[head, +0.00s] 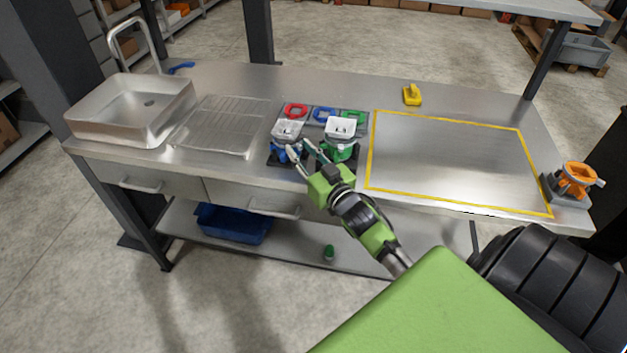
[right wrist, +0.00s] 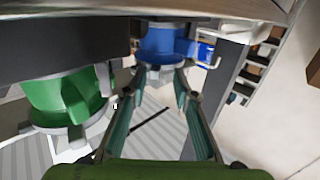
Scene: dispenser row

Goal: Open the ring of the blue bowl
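The blue bowl (head: 284,153) is part of a small dispenser with a pale top, at the front edge of the steel table. My right gripper (head: 298,149) is at its front right, fingers spread and pointing at it. In the right wrist view the blue bowl (right wrist: 162,42) is ahead of the open fingers (right wrist: 160,80), with a grey part below it between the fingertips. I cannot tell whether the fingertips touch it. A small blue piece (right wrist: 206,52) sticks out at its side. Whether the ring is open is not clear. My left gripper is not in view.
A green dispenser (head: 341,151) stands close on the right of the blue one. Red, blue and green pieces lie behind on a grey panel. An orange dispenser (head: 575,179) stands at the far right, a sink (head: 130,108) at left. The yellow-outlined area (head: 450,160) is clear.

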